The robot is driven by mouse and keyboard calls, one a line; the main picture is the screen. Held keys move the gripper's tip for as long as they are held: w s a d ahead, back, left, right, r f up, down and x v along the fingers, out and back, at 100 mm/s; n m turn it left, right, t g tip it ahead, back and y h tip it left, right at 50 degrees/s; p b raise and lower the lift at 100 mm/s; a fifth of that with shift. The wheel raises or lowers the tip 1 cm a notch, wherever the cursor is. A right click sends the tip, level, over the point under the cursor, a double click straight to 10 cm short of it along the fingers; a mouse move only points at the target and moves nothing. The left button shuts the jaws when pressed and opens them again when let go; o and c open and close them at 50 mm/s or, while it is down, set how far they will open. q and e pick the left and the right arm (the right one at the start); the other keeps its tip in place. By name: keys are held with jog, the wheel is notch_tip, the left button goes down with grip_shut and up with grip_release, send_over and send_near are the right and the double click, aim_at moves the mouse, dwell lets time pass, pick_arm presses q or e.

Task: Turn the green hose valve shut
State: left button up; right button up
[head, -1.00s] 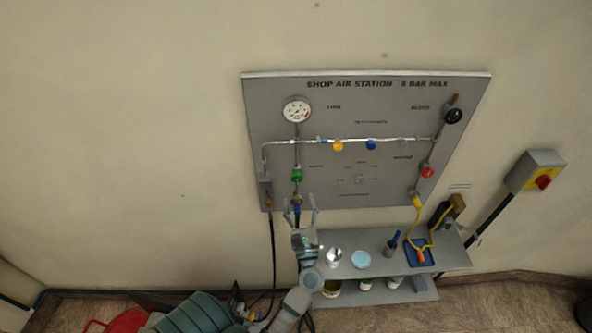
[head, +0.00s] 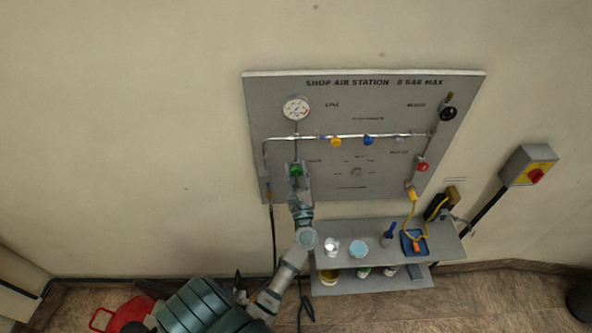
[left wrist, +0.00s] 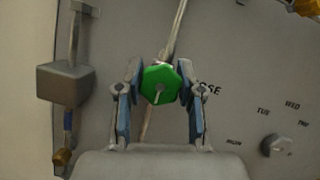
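The green hose valve (head: 296,170) is on the lower left of the grey wall panel (head: 390,100), under the round gauge. In the left wrist view its faceted green knob (left wrist: 160,84) faces me, with a pale line on it pointing down. My left gripper (head: 297,174) is at the valve, its two fingers standing on either side of the knob. In the left wrist view the left gripper (left wrist: 160,90) has its fingertips close to the knob's sides; whether both touch it I cannot tell. My right gripper is not in view.
Yellow (head: 336,142), blue (head: 368,140) and red (head: 422,166) knobs sit elsewhere on the piping. A shelf (head: 340,284) with cans and small items stands below the panel. A grey block (left wrist: 75,82) is left of the valve. A dial (left wrist: 275,145) is at right.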

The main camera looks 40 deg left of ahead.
pick_arm(q)
jog(key=shift+a, duration=0.1)
jog(key=c, duration=0.3)
jog(key=shift+m+t+h, duration=0.4)
jog(key=shift+m, duration=0.8)
jog(key=m+h, duration=0.1)
jog(key=m, duration=0.1)
jog(key=m+t, duration=0.1)
jog(key=m, duration=0.1)
jog(key=shift+t+h, duration=0.3)
jog(key=shift+h, duration=0.1)
jog(key=o, duration=1.2)
jog(key=shift+c, duration=0.2)
jog(key=shift+d, duration=0.2)
jog(key=v, duration=1.2)
jog(key=shift+f, duration=0.1)
